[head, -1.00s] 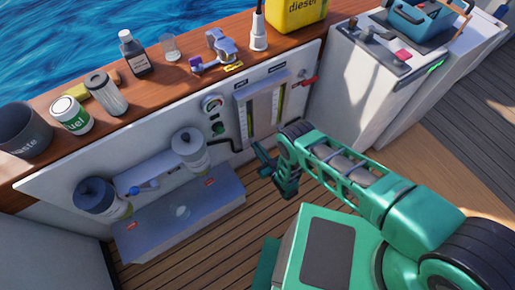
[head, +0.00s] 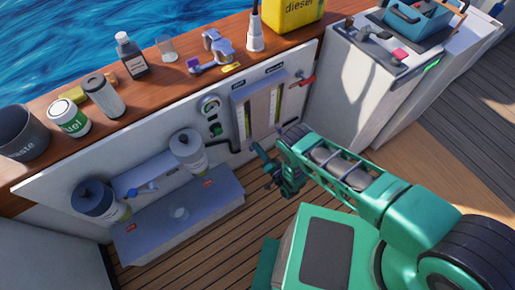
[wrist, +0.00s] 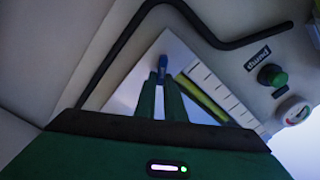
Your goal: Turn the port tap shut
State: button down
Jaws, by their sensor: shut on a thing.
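My gripper (head: 262,158) is low in front of the white panel, just below the sight-gauge plate. In the wrist view its two dark green fingers (wrist: 162,98) are close together, shut on a small blue handle (wrist: 161,68). This looks like the port tap, at the gauge plate's edge beside a yellow-green sight tube (wrist: 203,97). The fingers cover most of the handle, so its angle is hard to tell. In the head view the tap is hidden or too small to make out at my gripper.
A green pump button (wrist: 272,75) and a round dial (wrist: 292,111) are near the gauge plate (head: 263,112). A black hose (wrist: 190,20) runs close by. A red lever (head: 302,82) is at upper right.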

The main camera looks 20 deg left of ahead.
jog(key=m, duration=0.4)
jog(key=shift+w+d+f, duration=0.2)
jog(key=shift+d+f, duration=0.05)
jog(key=shift+f, duration=0.15)
jog(key=shift+f+m, duration=0.25)
jog(key=shift+m, duration=0.95)
jog(key=shift+d, duration=0.1)
jog(key=c, duration=1.8)
grip_release()
jog(key=shift+c, duration=0.2)
jog(key=shift+s, duration=0.15)
jog(key=v, duration=1)
jog(key=shift+d, duration=0.15)
